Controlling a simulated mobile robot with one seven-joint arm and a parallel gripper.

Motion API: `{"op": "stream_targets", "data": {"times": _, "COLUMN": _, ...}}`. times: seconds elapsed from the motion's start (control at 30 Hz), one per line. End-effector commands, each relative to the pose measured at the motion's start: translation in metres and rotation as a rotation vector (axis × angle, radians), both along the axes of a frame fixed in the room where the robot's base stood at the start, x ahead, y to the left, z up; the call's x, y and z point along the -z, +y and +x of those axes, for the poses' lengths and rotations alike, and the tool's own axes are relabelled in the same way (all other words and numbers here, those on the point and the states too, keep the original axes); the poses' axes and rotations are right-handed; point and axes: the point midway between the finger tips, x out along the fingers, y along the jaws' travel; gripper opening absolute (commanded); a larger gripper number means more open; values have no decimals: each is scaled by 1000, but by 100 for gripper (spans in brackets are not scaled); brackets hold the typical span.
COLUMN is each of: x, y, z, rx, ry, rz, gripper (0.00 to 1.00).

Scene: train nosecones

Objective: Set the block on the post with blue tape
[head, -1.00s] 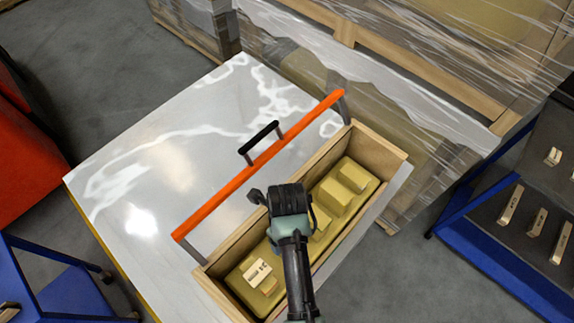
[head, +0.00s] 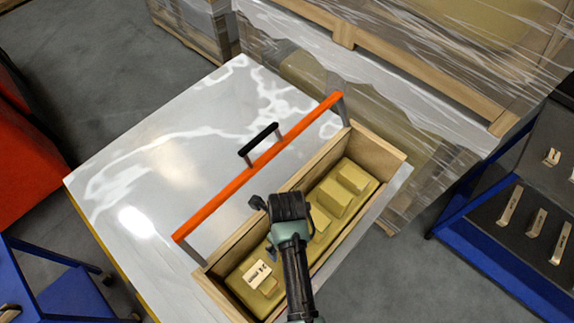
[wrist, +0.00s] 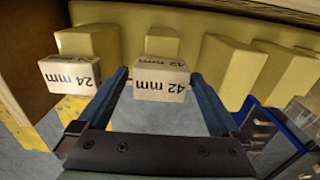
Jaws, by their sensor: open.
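My gripper (wrist: 162,72) is open, one finger on each side of a pale block marked "42 mm" (wrist: 161,81). The block sits in front of a yellow post (wrist: 162,40) in the wrist view; whether it touches the post or a finger I cannot tell. In the head view my arm hides this block. Another block, marked "24 mm" (wrist: 70,72), is at the leftmost post (wrist: 90,40); this block also shows in the head view (head: 257,273). More posts (wrist: 228,66) stand bare to the right. I cannot make out blue tape on any post.
The posts stand in a row in a long wooden box (head: 378,142) on a shiny table (head: 150,160). An orange bar (head: 225,193) with a black handle (head: 260,144) runs beside the box. A blue-edged rack (head: 480,260) with several pieces stands right.

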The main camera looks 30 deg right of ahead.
Motion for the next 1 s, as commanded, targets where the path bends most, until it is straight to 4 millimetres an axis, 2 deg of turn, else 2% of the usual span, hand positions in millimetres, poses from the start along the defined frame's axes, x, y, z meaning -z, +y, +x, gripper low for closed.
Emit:
{"op": "stream_targets", "data": {"times": 0.17, "x": -14, "y": 0, "z": 1, "rx": 0, "ry": -3, "rz": -1, "gripper": 100}}
{"op": "stream_targets", "data": {"times": 0.6, "x": -99, "y": 0, "z": 1, "rx": 0, "ry": -5, "rz": -1, "gripper": 100}}
{"op": "stream_targets", "data": {"times": 0.7, "x": -112, "y": -1, "z": 1, "rx": 0, "ry": -3, "rz": -1, "gripper": 100}}
{"op": "stream_targets", "data": {"times": 0.8, "x": -120, "y": 0, "z": 1, "rx": 0, "ry": -3, "rz": -1, "gripper": 100}}
{"op": "stream_targets", "data": {"times": 1.0, "x": -123, "y": 0, "z": 0, "rx": 0, "ry": 1, "rz": 0, "gripper": 100}}
